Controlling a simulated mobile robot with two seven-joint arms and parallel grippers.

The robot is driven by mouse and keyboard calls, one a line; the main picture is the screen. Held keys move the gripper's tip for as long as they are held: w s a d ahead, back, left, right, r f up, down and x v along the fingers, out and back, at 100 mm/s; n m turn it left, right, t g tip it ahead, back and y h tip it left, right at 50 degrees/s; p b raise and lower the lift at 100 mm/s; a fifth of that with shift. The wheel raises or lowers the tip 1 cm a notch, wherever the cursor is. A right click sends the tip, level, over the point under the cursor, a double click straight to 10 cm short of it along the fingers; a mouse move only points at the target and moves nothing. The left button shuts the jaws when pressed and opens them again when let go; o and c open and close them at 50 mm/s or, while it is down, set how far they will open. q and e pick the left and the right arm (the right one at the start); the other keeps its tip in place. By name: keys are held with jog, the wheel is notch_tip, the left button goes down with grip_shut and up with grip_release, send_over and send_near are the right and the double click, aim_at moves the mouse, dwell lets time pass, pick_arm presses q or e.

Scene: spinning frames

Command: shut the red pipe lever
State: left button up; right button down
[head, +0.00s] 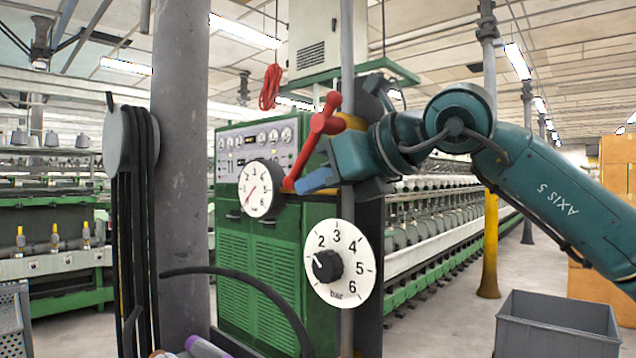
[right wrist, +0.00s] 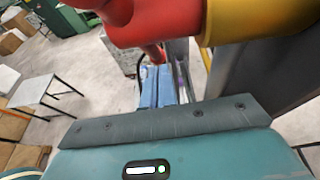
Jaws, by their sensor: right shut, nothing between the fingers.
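The red pipe lever (head: 308,150) is at the centre of the head view. Its hub sits at the top against a yellow pipe (head: 353,122), and its handle slants down to the left. My right gripper (head: 312,182) is shut and empty, its blue fingers pointing left beside the handle's lower end. In the right wrist view, the red lever (right wrist: 150,22) and the yellow pipe (right wrist: 250,18) cross the top, and my shut fingers (right wrist: 158,85) point towards the handle's tip. I cannot tell whether they touch it. My left gripper is not in view.
A round gauge (head: 260,189) is left of the lever, and a dial with a black knob (head: 338,264) is below. A grey column (head: 180,170) stands at left. A green control cabinet (head: 262,270) is behind. A grey bin (head: 557,325) stands at lower right.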

jog(key=shift+a+f+b, duration=0.1)
jog(key=shift+f+b, duration=0.2)
jog(key=shift+b, duration=0.2)
jog(key=shift+w+a+f+t+y+b, duration=0.2)
jog(key=shift+t+y+b, duration=0.1)
jog(key=shift+b, duration=0.45)
pick_arm(q)
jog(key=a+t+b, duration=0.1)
jog(key=b, duration=0.2)
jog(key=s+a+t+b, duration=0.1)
jog(key=b, duration=0.2)
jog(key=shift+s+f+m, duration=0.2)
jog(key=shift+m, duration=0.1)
pick_arm(e)
jog(key=shift+w+a+r+t+y, duration=0.35)
jog(key=shift+r+t+y, duration=0.1)
jog(key=shift+t+y, duration=0.15)
jog(key=shift+w+a+r+t+y, duration=0.25)
jog(key=shift+w+r+t+y, duration=0.15)
jog(key=shift+t+y, duration=0.2)
